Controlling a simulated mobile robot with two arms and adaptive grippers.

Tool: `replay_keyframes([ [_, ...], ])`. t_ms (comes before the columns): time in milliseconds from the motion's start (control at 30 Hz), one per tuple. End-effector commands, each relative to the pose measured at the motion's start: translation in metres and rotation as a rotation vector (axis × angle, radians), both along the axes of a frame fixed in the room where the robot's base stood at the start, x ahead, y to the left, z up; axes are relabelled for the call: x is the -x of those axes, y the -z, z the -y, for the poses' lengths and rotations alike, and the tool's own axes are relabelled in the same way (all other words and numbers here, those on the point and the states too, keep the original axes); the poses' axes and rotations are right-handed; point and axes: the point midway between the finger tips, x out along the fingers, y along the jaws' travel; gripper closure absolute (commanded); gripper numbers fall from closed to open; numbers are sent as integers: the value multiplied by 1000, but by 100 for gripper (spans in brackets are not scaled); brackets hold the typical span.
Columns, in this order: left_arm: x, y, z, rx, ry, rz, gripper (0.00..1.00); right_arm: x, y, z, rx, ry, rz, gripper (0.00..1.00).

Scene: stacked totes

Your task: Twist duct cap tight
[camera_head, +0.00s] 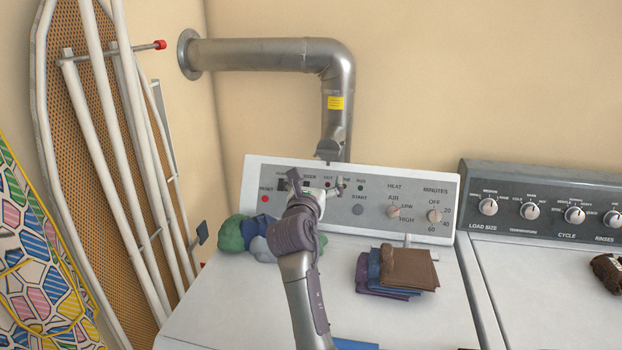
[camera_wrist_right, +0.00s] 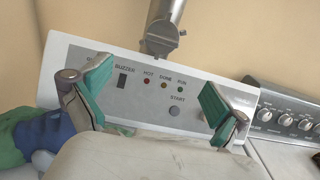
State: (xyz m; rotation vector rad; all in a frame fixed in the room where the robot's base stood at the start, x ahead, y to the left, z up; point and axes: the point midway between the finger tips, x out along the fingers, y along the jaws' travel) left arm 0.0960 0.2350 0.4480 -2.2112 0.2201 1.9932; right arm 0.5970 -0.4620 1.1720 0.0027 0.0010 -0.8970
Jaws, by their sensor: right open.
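A grey metal duct (camera_head: 270,54) runs from the wall, bends at an elbow and drops behind the dryer's control panel. It has a yellow label. At its low end is a dark flared metal piece with a small tab (camera_head: 330,150), which may be the cap; it also shows at the top of the wrist view (camera_wrist_right: 160,44). My right gripper (camera_head: 318,182) is in front of the dryer panel, below this piece and apart from it. In the wrist view its teal-padded fingers (camera_wrist_right: 155,95) are spread with nothing between them. My left gripper is not in view.
The dryer panel (camera_head: 375,208) with knobs stands close behind my gripper. Balled clothes (camera_head: 232,235) lie left of my arm and folded cloths (camera_head: 408,268) right of it. A washer (camera_head: 540,255) stands at right. Ironing boards (camera_head: 75,120) lean at left.

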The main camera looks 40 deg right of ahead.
Motion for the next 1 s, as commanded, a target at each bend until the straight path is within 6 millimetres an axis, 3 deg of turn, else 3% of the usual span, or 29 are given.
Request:
replay_keyframes([
  [333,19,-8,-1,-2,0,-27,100,-30,-4,38,6,3,-6,2],
  [700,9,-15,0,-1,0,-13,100,-72,-1,91,3,1,-5,2],
  [1000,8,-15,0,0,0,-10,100,-85,-1,107,5,0,-5,2],
])
